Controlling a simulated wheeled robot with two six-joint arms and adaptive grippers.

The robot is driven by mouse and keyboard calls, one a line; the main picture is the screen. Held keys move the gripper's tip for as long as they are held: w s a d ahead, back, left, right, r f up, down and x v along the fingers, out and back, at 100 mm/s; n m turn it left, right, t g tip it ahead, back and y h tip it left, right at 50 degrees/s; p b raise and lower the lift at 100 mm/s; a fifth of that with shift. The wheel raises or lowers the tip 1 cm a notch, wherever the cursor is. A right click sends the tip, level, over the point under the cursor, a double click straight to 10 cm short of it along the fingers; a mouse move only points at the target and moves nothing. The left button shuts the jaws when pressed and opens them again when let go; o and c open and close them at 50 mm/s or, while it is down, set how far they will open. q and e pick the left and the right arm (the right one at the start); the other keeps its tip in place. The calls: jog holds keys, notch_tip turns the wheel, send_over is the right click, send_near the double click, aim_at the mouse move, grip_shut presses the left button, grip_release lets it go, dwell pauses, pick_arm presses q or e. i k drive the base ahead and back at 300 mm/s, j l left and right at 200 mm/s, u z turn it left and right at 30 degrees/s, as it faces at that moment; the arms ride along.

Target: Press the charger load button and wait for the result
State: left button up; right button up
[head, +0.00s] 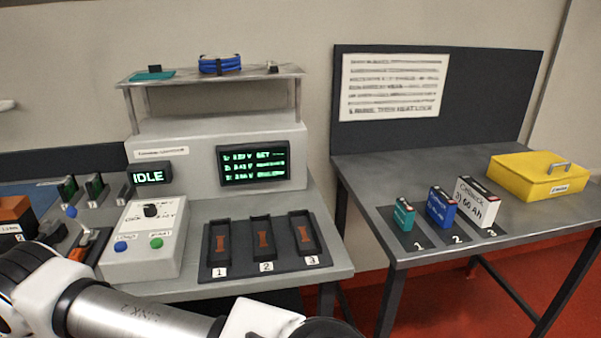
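A light grey charger control box (146,237) stands on the left bench. Its sloped face has a blue button (121,246) at the left, a green button (156,243) at the right and a black knob (151,210) above. The label by the blue button seems to read LOAD. A small display (149,177) behind the box reads IDLE. A larger screen (253,163) shows three lines of green text. My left arm crosses the bottom left in front of the bench; its gripper is out of frame. My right gripper is not in view.
Three numbered bays (263,240) right of the box look empty of batteries. A teal battery (404,215), a blue battery (441,207) and a white battery (477,203) stand on the right table, near a yellow case (538,176). A gap separates bench and table.

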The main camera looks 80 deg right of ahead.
aim_at(120, 247)
jog(key=z, duration=2.15)
